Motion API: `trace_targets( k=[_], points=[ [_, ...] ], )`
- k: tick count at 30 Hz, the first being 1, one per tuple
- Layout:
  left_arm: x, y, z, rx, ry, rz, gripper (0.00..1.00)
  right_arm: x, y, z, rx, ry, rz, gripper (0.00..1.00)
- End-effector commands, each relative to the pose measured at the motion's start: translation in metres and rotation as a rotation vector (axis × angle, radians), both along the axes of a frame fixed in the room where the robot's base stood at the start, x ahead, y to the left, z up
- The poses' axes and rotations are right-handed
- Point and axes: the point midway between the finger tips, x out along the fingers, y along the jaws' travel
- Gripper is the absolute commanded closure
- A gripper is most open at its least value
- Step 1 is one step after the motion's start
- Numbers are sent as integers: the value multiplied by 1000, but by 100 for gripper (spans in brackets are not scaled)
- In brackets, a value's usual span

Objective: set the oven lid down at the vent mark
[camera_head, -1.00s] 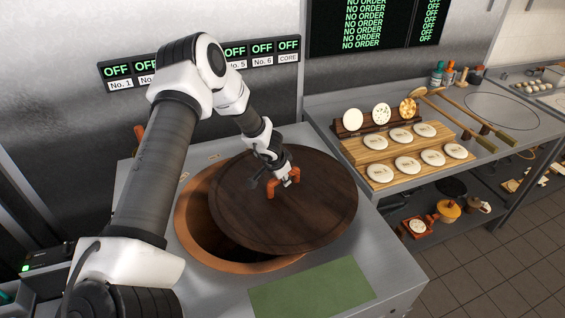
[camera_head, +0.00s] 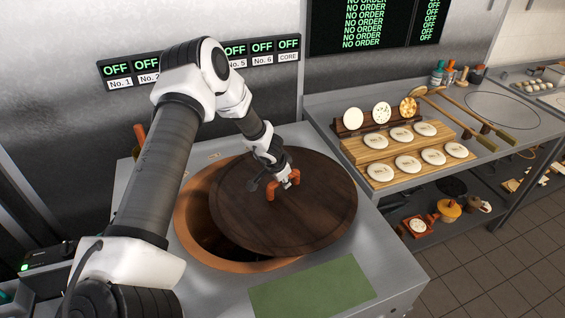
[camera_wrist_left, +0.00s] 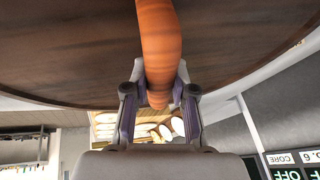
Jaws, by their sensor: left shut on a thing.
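The oven lid (camera_head: 275,222) is a round dark wooden disc with an orange-brown handle (camera_head: 270,190). It lies over the right part of the oven mouth, and its left side leaves a dark crescent opening inside the copper-coloured oven rim (camera_head: 186,232). My left gripper (camera_head: 285,182) is shut on the handle. In the left wrist view the handle (camera_wrist_left: 158,50) passes between the two fingers (camera_wrist_left: 160,100), with the lid's dark face behind it. I cannot tell whether the lid touches the rim. I cannot make out a vent mark for certain. My right gripper is not in view.
A green mat (camera_head: 312,288) lies on the oven counter in front of the lid. To the right, a side table (camera_head: 470,165) holds a wooden stepped board (camera_head: 365,155) with several pale discs. Long-handled tools (camera_head: 470,122) lie behind it. A wall stands behind the oven.

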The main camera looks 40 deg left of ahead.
Motion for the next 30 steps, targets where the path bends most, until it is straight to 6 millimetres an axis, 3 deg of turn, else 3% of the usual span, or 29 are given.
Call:
trace_targets(
  k=[7,8,9,10,21,25,30],
  points=[
    [1,0,-4,1,-2,-1,100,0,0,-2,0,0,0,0],
    [1,0,-4,1,-2,-1,64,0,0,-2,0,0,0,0],
    [1,0,-4,0,-2,-1,50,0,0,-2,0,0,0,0],
    [1,0,-4,0,-2,-1,45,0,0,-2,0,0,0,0],
    [-2,-1,0,0,1,1,45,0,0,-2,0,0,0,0],
    [-10,-4,21,-3,-3,0,45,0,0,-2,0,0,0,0],
    [-28,-10,62,-4,-6,1,45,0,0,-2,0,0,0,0]
  ],
)
